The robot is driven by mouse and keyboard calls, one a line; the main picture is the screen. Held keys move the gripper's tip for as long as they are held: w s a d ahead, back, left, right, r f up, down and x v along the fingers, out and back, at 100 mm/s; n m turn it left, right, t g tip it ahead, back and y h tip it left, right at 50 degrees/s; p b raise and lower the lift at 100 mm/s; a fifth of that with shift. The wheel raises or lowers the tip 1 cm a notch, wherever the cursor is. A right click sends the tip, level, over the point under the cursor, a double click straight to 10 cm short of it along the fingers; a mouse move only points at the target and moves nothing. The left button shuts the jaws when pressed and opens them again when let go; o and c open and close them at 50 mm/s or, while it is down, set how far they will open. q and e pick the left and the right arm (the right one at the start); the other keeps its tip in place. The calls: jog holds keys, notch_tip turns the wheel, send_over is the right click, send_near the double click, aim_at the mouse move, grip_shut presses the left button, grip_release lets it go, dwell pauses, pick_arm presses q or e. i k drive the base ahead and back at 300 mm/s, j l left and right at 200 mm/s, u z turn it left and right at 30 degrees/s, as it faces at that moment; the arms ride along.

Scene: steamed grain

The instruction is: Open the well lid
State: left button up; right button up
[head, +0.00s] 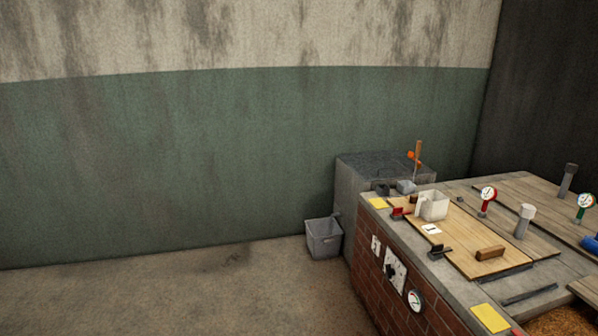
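A brick-sided counter (400,290) stands at the right. A light wooden board (468,262) lies flat on its near left part, with a brown wooden block (490,253) on it like a handle. More wooden boards (535,195) lie flat further right. I cannot tell for sure which board is the well lid. At the bottom right corner, brown grain (565,322) shows in an opening beside a board edge (585,289). Neither of my grippers is in view.
A pale square container (433,205), a small white card (431,229) and a dark clip-like piece (439,252) sit on the near left board. Gauges (488,194) and a grey post (524,221) rise from the counter. A grey bin (324,238) stands on the floor. The left floor is clear.

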aim_at(372, 166)
jog(key=i, duration=1.65)
jog(key=i+j+z, duration=0.1)
jog(key=i+z, duration=0.3)
jog(key=i, duration=0.15)
jog(key=i+j+z, duration=0.8)
jog(key=i, duration=0.2)
jog(key=i+j+z, duration=0.4)
jog(key=j+z, duration=0.15)
jog(key=i+j+z, duration=0.15)
jog(key=j+z, duration=0.15)
jog(key=i+j+z, duration=0.1)
jog(key=j+z, duration=0.2)
jog(key=i+j+z, duration=0.1)
jog(key=j+z, duration=0.15)
jog(key=j, duration=0.2)
